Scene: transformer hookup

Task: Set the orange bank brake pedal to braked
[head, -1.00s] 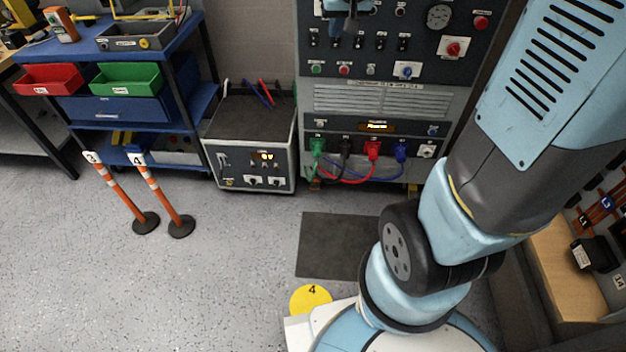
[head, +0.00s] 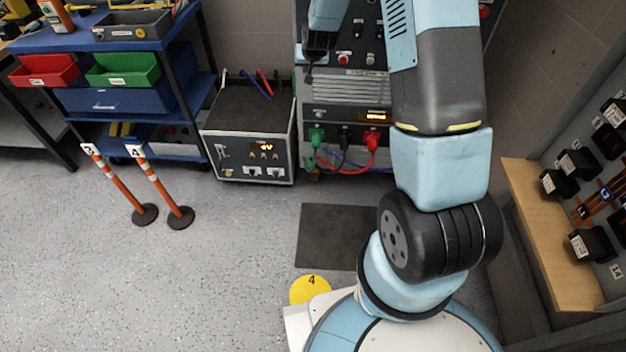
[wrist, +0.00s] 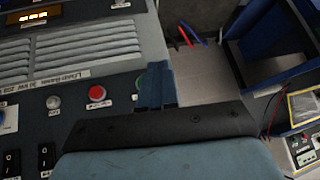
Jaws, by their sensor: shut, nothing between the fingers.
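I cannot clearly make out an orange brake pedal in any view. The grey wheeled-looking bank box (head: 250,120) stands on the floor left of the console, with switches and a lit display on its front. A tiny orange-yellow spot (head: 228,173) shows low on its front left, too small to identify. My gripper (head: 308,74) is up in front of the console's left edge, above and right of the box. In the wrist view my gripper (wrist: 157,85) shows its blue fingers together and empty, near the console's red button (wrist: 97,92).
The console (head: 345,100) has red, green and black leads plugged in low down. A blue shelf (head: 110,95) and two orange-white posts (head: 165,190) stand left. A dark mat (head: 330,235) and yellow floor marker (head: 310,289) lie before the console.

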